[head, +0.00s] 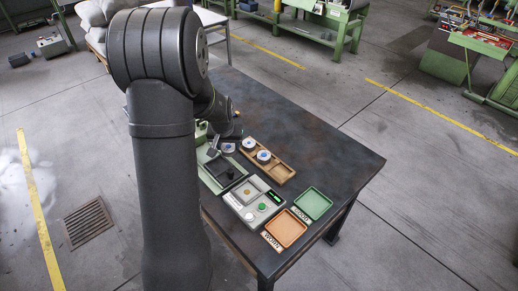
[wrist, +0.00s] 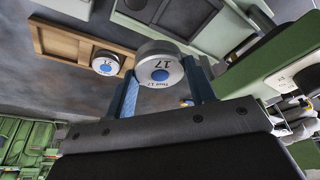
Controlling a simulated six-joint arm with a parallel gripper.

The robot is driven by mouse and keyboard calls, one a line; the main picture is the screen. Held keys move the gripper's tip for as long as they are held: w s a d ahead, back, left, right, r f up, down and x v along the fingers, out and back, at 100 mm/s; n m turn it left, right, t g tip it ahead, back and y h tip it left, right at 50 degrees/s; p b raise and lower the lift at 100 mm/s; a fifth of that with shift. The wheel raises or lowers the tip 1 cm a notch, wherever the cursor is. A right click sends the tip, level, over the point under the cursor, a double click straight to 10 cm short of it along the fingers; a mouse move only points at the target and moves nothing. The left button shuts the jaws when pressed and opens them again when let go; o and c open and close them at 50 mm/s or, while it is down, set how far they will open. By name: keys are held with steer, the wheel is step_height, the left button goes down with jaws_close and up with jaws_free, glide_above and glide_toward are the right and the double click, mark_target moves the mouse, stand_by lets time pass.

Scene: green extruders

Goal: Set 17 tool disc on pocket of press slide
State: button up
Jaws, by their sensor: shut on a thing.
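My gripper (wrist: 162,88) is shut on the tool 17 disc (wrist: 161,62), a silvery disc with a blue dot and the number 17 on its face. Its two blue fingers hold the disc by opposite sides. In the head view the disc (head: 228,148) shows beside my gripper, between the press and the wooden rack. The green press (head: 208,180) with its dark slide (head: 232,173) lies just in front of the disc. My arm hides part of the press, and I cannot make out the pocket clearly.
The wooden rack (head: 284,174) holds two other discs (head: 249,143); its near end is empty. A grey button panel (head: 233,203), a green GOOD tray (head: 314,204) and an orange WORN tray (head: 287,228) lie nearer the front. The table (head: 310,140) is clear at the right.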

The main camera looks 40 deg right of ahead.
steer(key=shift+n, duration=0.3)
steer(key=shift+w+a+f, duration=0.55)
steer(key=shift+f, duration=0.75)
steer(key=shift+w+a+f, duration=0.5)
steer(key=shift+w+f, duration=0.1)
steer(key=shift+f, duration=0.7)
steer(key=shift+w+a+f, duration=0.55)
steer(key=shift+f, duration=0.75)
steer(key=o, duration=1.4)
steer(key=shift+c, duration=0.2)
steer(key=v, duration=1.7)
steer(key=shift+s+r, duration=0.2)
